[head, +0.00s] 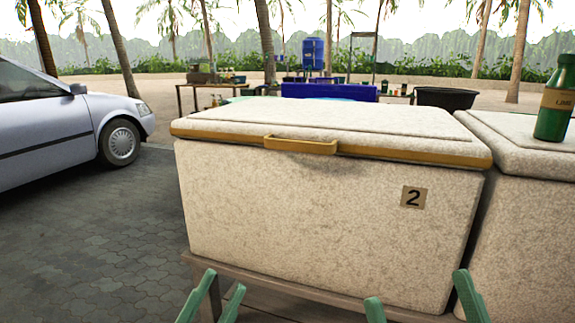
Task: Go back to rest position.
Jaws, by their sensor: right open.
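My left gripper (224,281) shows at the bottom edge as two green fingers, a small gap apart with nothing between them. It is in front of the lower left corner of a large speckled white cooler box (310,220). My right gripper (418,285) shows at the bottom right as two green fingers spread wide and empty. It is in front of the box's lower right part. Neither gripper visibly holds anything. My arms are out of view.
A second box (530,220) on the right carries a green bottle (556,102). A silver car (60,130) is at left; paving between is clear.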

